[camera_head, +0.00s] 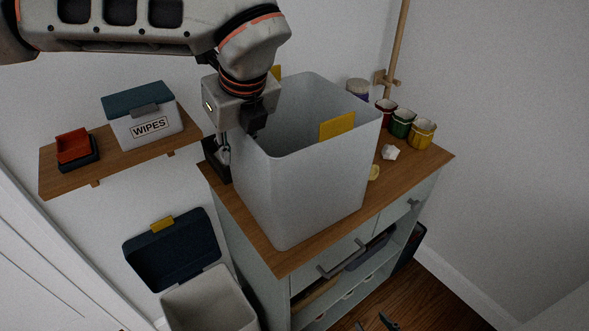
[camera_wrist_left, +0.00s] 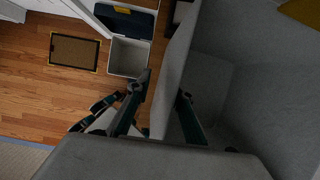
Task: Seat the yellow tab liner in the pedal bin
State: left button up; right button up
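The liner (camera_head: 300,190) is a tall, light grey open box with yellow tabs (camera_head: 337,126) on its rim. It stands upright on the wooden cabinet top. The pedal bin (camera_head: 208,302) is on the floor at lower left, its dark blue lid (camera_head: 172,250) open. My left gripper (camera_head: 240,140) is over the liner's left wall. In the left wrist view its spread fingers (camera_wrist_left: 164,85) straddle that wall (camera_wrist_left: 178,60), one outside and one inside; it looks open. Dark, spread tips of my right gripper (camera_head: 375,324) show at the bottom edge of the head view.
A wall shelf (camera_head: 120,165) at left holds a wipes box (camera_head: 147,125) and a red tray (camera_head: 73,146). Small coloured pots (camera_head: 421,134) and a white lump (camera_head: 389,152) are right of the liner on the cabinet top (camera_head: 287,260). A framed mat (camera_wrist_left: 74,52) lies near the bin.

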pick_arm(q)
jog(key=shift+c, duration=0.5)
grip_shut()
